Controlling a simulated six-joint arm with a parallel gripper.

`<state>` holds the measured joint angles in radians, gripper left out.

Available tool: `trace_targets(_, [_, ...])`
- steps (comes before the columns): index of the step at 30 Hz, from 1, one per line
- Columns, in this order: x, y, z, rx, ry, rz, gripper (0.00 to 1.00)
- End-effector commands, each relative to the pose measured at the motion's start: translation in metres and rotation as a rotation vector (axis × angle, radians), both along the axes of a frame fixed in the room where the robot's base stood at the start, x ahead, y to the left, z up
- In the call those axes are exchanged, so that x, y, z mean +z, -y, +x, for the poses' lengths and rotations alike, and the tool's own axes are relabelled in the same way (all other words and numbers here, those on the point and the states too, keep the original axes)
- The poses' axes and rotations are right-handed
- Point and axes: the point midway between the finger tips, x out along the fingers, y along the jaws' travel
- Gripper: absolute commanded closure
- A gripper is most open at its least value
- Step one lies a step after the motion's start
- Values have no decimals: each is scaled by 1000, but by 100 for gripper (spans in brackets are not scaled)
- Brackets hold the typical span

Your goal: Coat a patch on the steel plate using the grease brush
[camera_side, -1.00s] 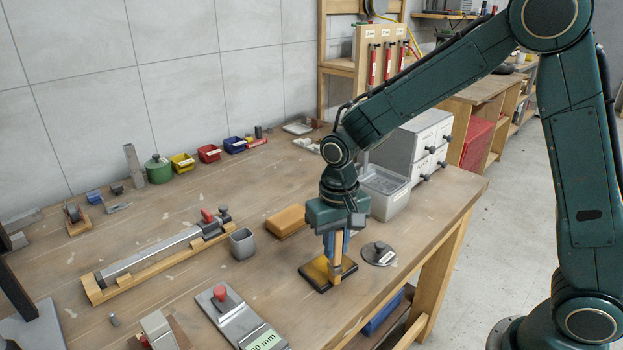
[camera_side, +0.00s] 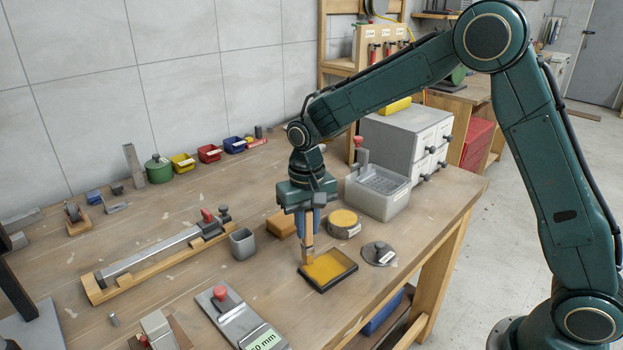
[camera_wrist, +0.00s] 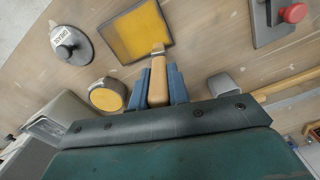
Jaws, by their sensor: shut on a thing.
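My gripper (camera_side: 308,218) is shut on the wooden handle of the grease brush (camera_side: 307,244), which points straight down. The brush's lower end is at the back left edge of a dark-rimmed square steel plate (camera_side: 340,281); I cannot tell whether it touches. A yellow layer (camera_side: 330,268) covers most of the plate's top. In the wrist view the brush (camera_wrist: 157,82) stands between my blue fingers, its metal band against the near edge of the yellow layer (camera_wrist: 138,32). A round tin (camera_side: 344,225) with yellow grease on top stands behind the plate.
A lid (camera_side: 379,254) labelled grease (camera_wrist: 62,47) lies right of the plate. A tan block (camera_side: 281,224), a grey cup (camera_side: 242,243) and a clear bin (camera_side: 378,193) stand nearby. A gauge with a red knob (camera_side: 220,294) lies at front left. Bare bench lies between them.

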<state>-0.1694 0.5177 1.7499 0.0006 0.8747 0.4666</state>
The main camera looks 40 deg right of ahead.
Motion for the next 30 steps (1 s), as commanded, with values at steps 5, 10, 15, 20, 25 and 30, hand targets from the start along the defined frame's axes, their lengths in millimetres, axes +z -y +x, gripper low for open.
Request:
trace_targets(5, [28,0,0,0,4,1,100])
trace_targets(10, [43,0,0,0,4,1,100])
trace_targets(15, [58,0,-1,0,3,0,100])
trace_targets(20, [72,0,0,0,3,1,100])
trace_targets(25, [78,0,-1,0,2,0,100])
trace_targets(30, [78,0,-1,0,1,1,100])
